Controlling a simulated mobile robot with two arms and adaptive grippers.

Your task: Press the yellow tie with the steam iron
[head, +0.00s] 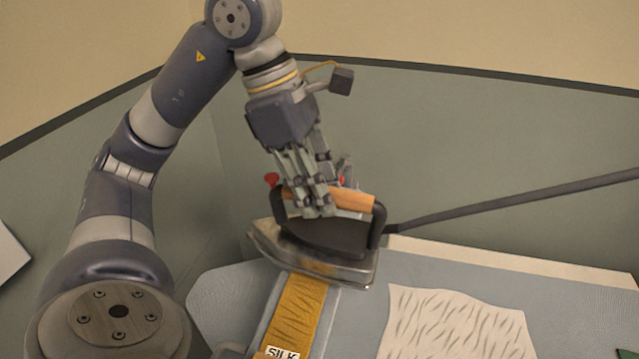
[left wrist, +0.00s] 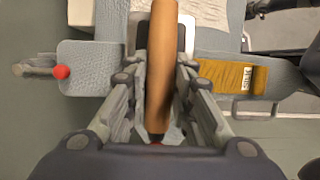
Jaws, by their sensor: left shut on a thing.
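My left gripper (head: 318,212) is shut on the wooden handle (head: 350,200) of the steam iron (head: 320,240). The handle also shows between the fingers in the left wrist view (left wrist: 161,60). The iron is over the far part of the yellow tie (head: 296,310) and hides that part. I cannot tell whether its soleplate touches the tie. The tie has wrinkle marks and a white SILK label (head: 282,353). In the left wrist view the tie (left wrist: 222,76) shows to the right of the iron. My right gripper is not in view.
The tie lies on a narrow grey padded board (left wrist: 85,70) with a red knob (left wrist: 62,72) by its end. A wrinkled pale cloth (head: 455,325) lies on the wider grey board (head: 560,310) to the right. A dark hose (head: 510,203) runs right from the iron.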

